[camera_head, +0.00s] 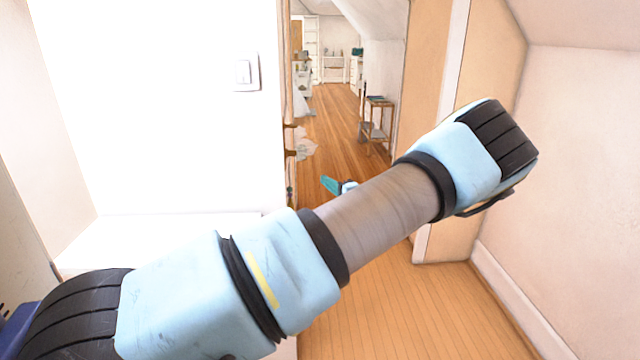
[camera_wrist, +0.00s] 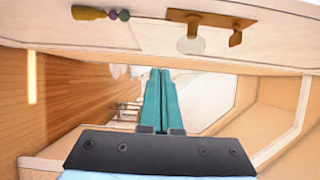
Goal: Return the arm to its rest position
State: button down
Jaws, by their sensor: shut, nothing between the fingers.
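My arm, light blue with black joints and a grey-brown middle section, stretches across the head view from lower left to upper right. My gripper (camera_head: 330,185) shows past the arm's middle as a small teal shape, partly hidden by it. In the wrist view my gripper (camera_wrist: 160,72) has its two teal fingers side by side, shut with nothing between them. No object is held.
A white wall with a light switch (camera_head: 244,72) stands at left. A doorway opens onto a wood-floored room with a small side table (camera_head: 376,125). In the wrist view a door latch with a knob (camera_wrist: 192,45) lies near the fingertips. A pale wall stands at right.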

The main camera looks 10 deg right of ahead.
jog(key=s+b, duration=0.1)
jog(key=s, duration=0.4)
jog(key=s+a+f+n+g+y, duration=0.1)
jog(key=a+g, duration=0.3)
jog(key=a, duration=0.4)
jog(key=s+a+f+n+g+y, duration=0.1)
jog(key=s+a+n+g, duration=0.3)
jog(key=a, duration=0.4)
jog(key=s+a+f+n+g+y, duration=0.1)
jog(key=s+a+n+g, duration=0.2)
jog(key=a, duration=0.5)
jog(key=shift+a+f+g+y, duration=0.2)
jog(key=shift+f+g+y, duration=0.15)
jog(key=shift+g, duration=0.45)
jog(key=s+a+r+n+g+h, duration=0.1)
jog(key=s+a+r+n+h, duration=0.1)
jog(key=s+r+h, duration=0.2)
jog(key=s+a+r+n+g+h, duration=0.2)
jog(key=s+r+n+h, duration=0.1)
jog(key=s, duration=0.7)
jog(key=shift+s+a+r+h, duration=0.3)
jog(key=shift+a+r+h, duration=0.15)
jog(key=shift+h, duration=0.6)
